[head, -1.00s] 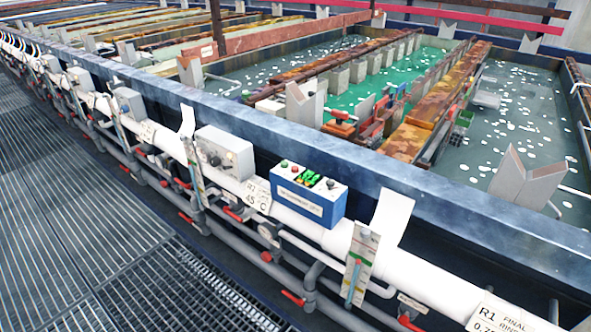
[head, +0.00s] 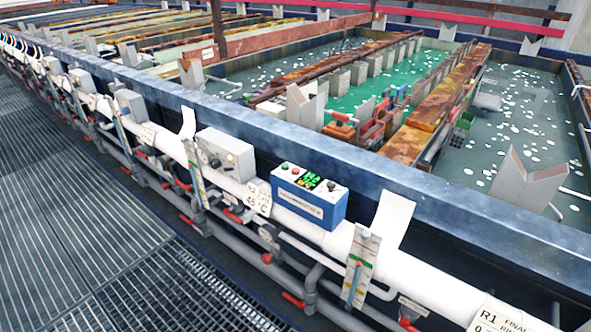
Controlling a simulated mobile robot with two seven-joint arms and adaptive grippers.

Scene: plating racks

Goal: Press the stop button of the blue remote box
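The blue remote box (head: 308,207) has a white top panel and sits on the white pipe at the front of the tank line, right of the picture's middle. A green button (head: 285,165) and a red button (head: 295,170) sit at the left of its panel. A lit green display (head: 309,180) is in the middle, and a dark knob or button (head: 331,186) is at the right. Button lettering is too small to read. Neither of my grippers shows in the head view.
A grey control box (head: 225,153) stands left of the blue box on the same pipe. The blue tank rim (head: 370,165) runs behind it. White tags, valves and lower pipes with red handles (head: 293,300) lie in front. The grated walkway (head: 90,230) at left is clear.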

